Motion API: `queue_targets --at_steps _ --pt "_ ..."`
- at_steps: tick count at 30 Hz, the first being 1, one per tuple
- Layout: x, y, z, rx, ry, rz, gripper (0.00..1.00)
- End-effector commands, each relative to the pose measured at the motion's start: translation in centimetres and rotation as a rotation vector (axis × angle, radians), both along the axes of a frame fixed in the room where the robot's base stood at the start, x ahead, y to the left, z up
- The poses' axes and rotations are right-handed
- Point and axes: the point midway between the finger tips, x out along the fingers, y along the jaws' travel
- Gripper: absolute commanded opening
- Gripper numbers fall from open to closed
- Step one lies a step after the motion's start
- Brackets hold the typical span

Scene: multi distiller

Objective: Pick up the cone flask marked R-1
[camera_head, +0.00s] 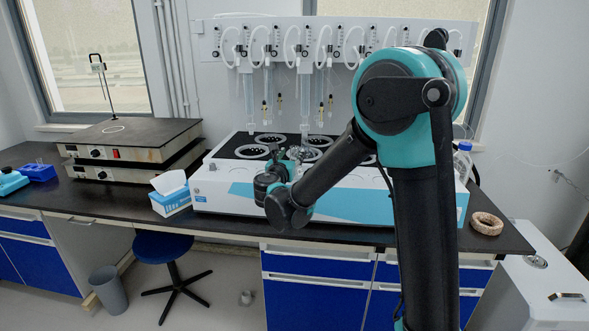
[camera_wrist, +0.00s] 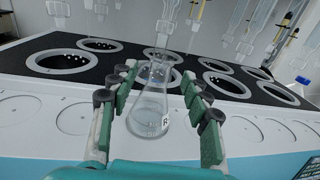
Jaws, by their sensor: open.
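A clear glass cone flask (camera_wrist: 150,112) stands upright on the white front ledge of the distiller, in the middle of the wrist view. A white label on its lower right side shows an "R"; the rest of the mark cannot be read. My gripper (camera_wrist: 160,98) is open, with one green-padded finger on each side of the flask. In the head view my gripper (camera_head: 285,160) is at the distiller's front edge, partly hidden by my own wrist, and the flask cannot be made out clearly there.
The white and blue distiller (camera_head: 230,195) has several round heating wells, with glass tubes hanging above them. A tissue box (camera_head: 171,197) stands to its left, beside stacked hot plates (camera_head: 130,140). A cork ring (camera_head: 486,223) and a plastic bottle (camera_head: 462,160) are at the right.

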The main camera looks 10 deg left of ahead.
Motion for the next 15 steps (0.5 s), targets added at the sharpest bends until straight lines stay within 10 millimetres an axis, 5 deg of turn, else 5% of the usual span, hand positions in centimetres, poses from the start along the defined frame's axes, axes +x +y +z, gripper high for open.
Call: queue_targets --at_steps 9,15 --pt "4.2 -0.8 0.4 0.0 0.0 -0.002 0.48" --pt "4.5 -0.7 0.4 0.0 0.0 0.0 0.48"
